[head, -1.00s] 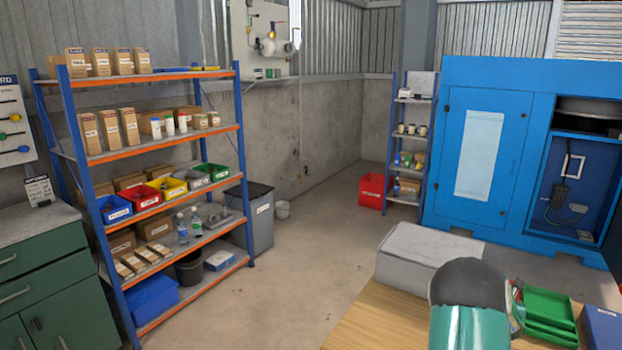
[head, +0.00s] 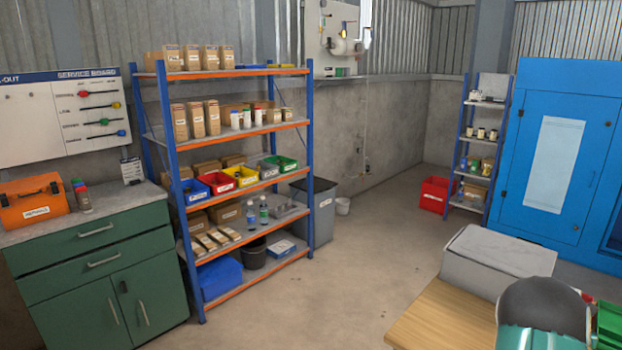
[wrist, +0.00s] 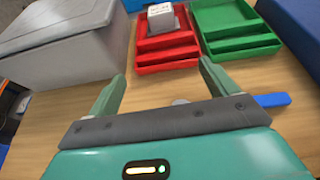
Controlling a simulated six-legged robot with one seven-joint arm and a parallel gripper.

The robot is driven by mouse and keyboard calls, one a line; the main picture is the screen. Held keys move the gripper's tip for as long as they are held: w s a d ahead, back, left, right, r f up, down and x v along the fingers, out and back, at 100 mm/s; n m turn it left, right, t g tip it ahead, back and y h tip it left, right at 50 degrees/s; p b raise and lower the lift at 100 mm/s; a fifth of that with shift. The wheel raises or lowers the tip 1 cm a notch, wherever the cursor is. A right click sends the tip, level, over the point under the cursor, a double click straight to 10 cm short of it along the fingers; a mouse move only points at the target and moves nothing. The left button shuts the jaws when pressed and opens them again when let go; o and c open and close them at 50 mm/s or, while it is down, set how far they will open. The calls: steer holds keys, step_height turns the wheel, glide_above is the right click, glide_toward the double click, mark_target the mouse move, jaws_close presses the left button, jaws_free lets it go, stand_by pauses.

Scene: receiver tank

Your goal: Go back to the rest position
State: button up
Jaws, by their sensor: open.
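My gripper (wrist: 157,90) is in the wrist view, with its two green fingers spread apart and nothing between them. It is above a wooden table top (wrist: 60,150). In the head view my arm shows at the lower right, over the same table (head: 440,318), and the fingers cannot be seen there. A red tray (wrist: 152,69) with a white-labelled block (wrist: 162,18) in it lies beyond the fingers. A green tray (wrist: 240,45) lies to its right. A blue bar (wrist: 271,100) is partly hidden behind the gripper.
A grey lidded box (head: 500,262) is on the table beside my arm. A blue-orange shelf rack (head: 225,72) and a green cabinet (head: 100,245) stand at left. A blue machine cabinet (head: 557,160) stands at right. The concrete floor (head: 365,250) between them is clear.

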steer(key=w+a+r+n+t+y, duration=0.2)
steer(key=w+a+r+n+y, duration=0.25)
steer(key=a, duration=0.55)
steer(key=w+a+r+n+t+y, duration=0.2)
steer(key=w+a+r+n, duration=0.3)
steer(key=a+r, duration=0.4)
steer(key=s+a+r+n+y, duration=0.25)
steer(key=a+n, duration=0.35)
steer(key=a, duration=0.5)
steer(key=s+a+r+n+y, duration=0.2)
steer(key=a+r+n+y, duration=0.2)
steer(key=a+n, duration=0.5)
steer(key=s+a+r+n+g+y, duration=0.1)
steer(key=s+a+n+g, duration=0.1)
steer(key=s+a+n, duration=0.55)
steer(key=s+a+r+n+g+y, duration=0.1)
steer(key=s+a+n+g, duration=0.2)
steer(key=a, duration=0.7)
steer(key=s+a+f+n+g+h, duration=0.2)
steer(key=s+n+h, duration=0.2)
steer(key=s+n, duration=0.6)
steer(key=s, duration=0.7)
steer(key=shift+f+h, duration=0.15)
steer(key=shift+h, duration=0.15)
